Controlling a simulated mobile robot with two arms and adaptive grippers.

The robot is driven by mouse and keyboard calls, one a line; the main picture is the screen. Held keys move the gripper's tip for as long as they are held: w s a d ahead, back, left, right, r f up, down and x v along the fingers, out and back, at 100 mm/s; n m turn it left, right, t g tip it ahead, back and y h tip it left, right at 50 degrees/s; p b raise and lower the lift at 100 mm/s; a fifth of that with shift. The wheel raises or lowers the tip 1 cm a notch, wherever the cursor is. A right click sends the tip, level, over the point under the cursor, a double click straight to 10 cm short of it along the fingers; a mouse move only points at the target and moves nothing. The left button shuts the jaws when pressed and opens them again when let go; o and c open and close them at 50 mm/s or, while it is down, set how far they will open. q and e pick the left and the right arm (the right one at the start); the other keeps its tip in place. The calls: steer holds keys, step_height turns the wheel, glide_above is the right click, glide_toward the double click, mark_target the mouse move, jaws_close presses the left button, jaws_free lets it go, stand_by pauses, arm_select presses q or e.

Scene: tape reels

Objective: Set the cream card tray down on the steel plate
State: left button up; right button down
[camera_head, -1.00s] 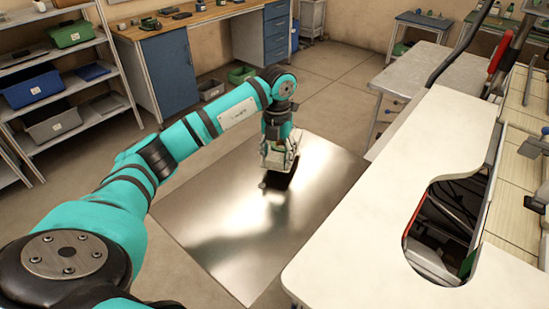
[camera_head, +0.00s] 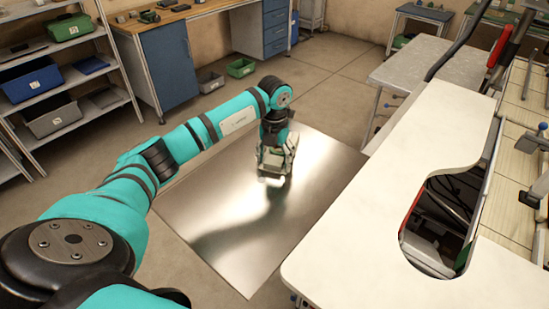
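The steel plate (camera_head: 225,235) is a large shiny sheet lying flat on the floor in the middle of the view. My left arm reaches out over it from the left. My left gripper (camera_head: 274,170) points down at the far part of the plate, very low over it. A small pale shape shows at the gripper's fingers, too small and blurred to name surely as the cream card tray. The gripper's own wrist hides part of it. Whether the fingers are open or closed does not show. My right gripper is not in view.
A white worktop (camera_head: 400,190) with a cut-out borders the plate on the right. A grey table (camera_head: 430,65) stands behind it. Shelves with bins (camera_head: 55,115) stand at left, a blue-fronted bench (camera_head: 168,70) at the back. A green bin (camera_head: 241,68) is on the floor.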

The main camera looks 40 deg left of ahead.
arm_select(q)
steer(key=shift+r, duration=0.25)
step_height(320, 180, up, 12)
steer(key=b, duration=0.3)
stand_by(0.6)
